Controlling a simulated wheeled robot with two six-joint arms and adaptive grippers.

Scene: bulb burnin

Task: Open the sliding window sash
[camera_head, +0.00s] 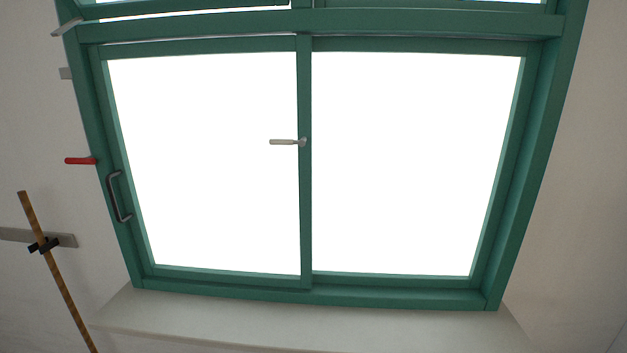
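The window has a green frame (553,150) with two panes side by side. The left sash (225,270) carries a dark bow handle (117,197) upright on its left stile. A small pale lever (287,142) sits on the middle stile, pointing left. The left sash lies against the left side of the frame, and the panes appear as plain bright white. Neither of my grippers shows in the head view.
A pale sill (300,330) juts out below the window. On the left wall are a red lever (80,161), a grey bracket (66,73), and a slanted brown pole (62,285) held by a black clip (43,246) on a grey bar. The right wall is bare.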

